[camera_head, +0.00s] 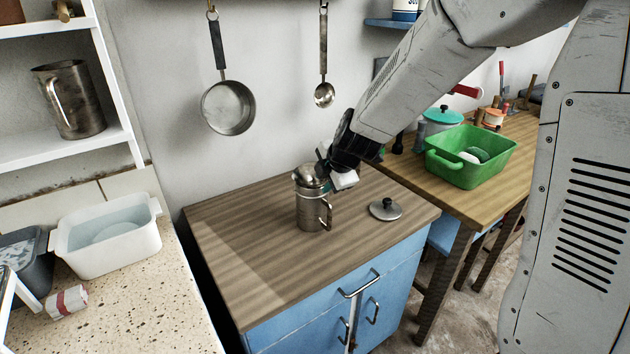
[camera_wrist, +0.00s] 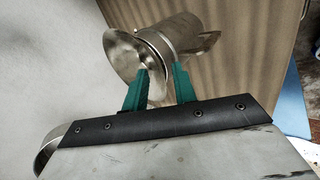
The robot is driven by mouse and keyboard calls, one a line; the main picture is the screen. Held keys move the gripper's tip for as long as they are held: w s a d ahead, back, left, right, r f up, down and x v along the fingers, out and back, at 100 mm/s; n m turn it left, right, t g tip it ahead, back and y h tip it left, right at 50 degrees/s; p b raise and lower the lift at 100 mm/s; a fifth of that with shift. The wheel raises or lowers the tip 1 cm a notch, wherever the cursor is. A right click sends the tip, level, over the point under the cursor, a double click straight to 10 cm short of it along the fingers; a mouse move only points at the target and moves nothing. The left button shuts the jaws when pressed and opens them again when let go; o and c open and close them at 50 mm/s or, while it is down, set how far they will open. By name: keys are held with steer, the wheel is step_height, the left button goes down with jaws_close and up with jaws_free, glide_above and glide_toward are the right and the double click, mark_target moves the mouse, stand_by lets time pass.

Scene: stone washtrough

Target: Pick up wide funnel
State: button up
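A shiny metal funnel (camera_head: 311,176) rests in the top of a metal mug (camera_head: 311,211) with a handle on its right side. The mug stands upright on the wooden top of the blue cabinet. My gripper (camera_head: 326,163) is at the funnel from the upper right. In the wrist view the funnel (camera_wrist: 122,55) lies against the mug (camera_wrist: 182,28), and the green fingers of my gripper (camera_wrist: 162,70) reach its rim. The fingers are apart, one on the funnel's face and one on the mug side. Whether they touch the rim cannot be told.
A grey knobbed lid (camera_head: 385,209) lies right of the mug on the cabinet top (camera_head: 250,240). A pan (camera_head: 229,107) and a ladle (camera_head: 324,94) hang on the wall behind. A green basin (camera_head: 470,160) stands on the right table. The cabinet top's left part is clear.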

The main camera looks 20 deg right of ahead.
jaws_close()
steer(key=shift+r, duration=0.1)
step_height(320, 180, up, 17)
step_height(320, 180, down, 7)
steer(key=y, duration=0.1)
stand_by(0.7)
